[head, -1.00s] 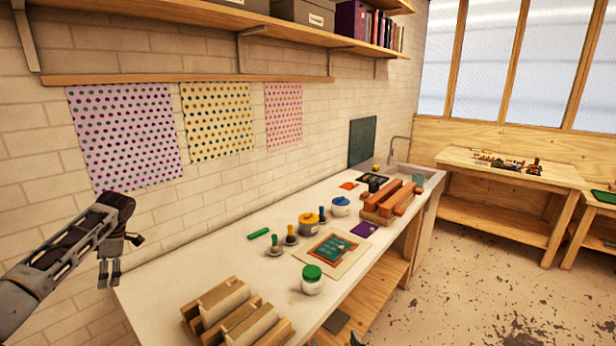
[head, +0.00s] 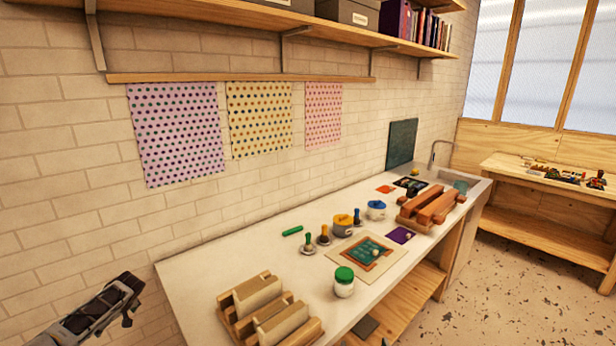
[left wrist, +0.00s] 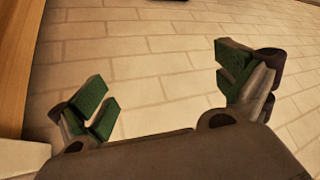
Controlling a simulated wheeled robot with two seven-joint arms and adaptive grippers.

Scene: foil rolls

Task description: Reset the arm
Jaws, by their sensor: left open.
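My left arm comes in at the lower left of the head view, with the wrist end (head: 122,290) left of the worktop and in front of the brick wall; its fingers are hard to make out there. In the left wrist view my left gripper (left wrist: 160,98) is open, its green-padded fingers wide apart with nothing between them. My right gripper is not in view.
A shelf (head: 240,78) runs above. The wall left of the worktop is clear.

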